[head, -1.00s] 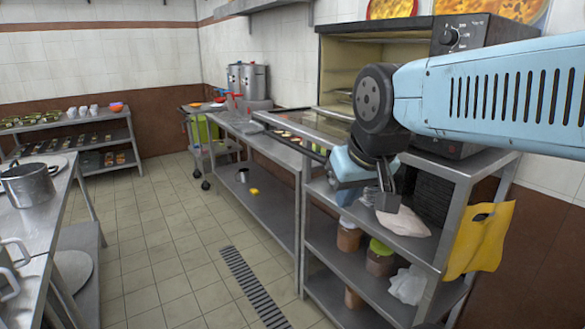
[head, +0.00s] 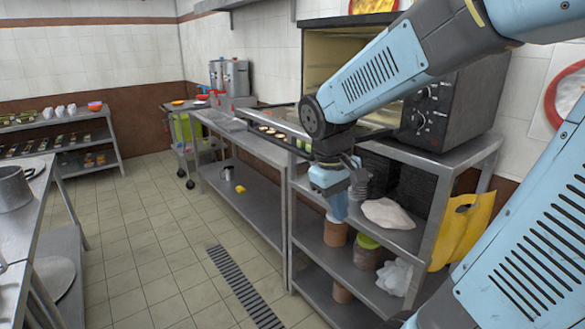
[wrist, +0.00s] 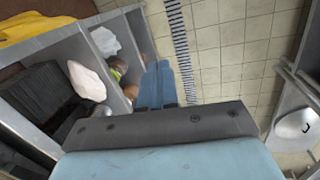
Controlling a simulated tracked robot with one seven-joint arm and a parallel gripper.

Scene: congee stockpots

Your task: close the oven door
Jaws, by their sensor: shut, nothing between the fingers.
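The black oven (head: 440,112) stands on top of a metal rack at the right, its beige inside showing behind my arm. Its door (head: 262,128) is open, folded down flat and reaching out from the oven toward the aisle. A dark handle bar (head: 262,136) runs along the door's outer edge. My arm crosses in front of the opening and hides part of the door. My gripper (head: 338,212) is shut and empty, pointing down below door height in front of the rack. Its blue fingers (wrist: 158,82) are together in the wrist view. The door cannot be made out there.
The rack's shelves hold a white bag (head: 388,213), jars (head: 366,252) and a crumpled plastic bag (head: 395,276). A yellow bag (head: 455,230) hangs on its side. A steel counter (head: 240,142) adjoins it leftward. The tiled aisle (head: 160,235) is clear.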

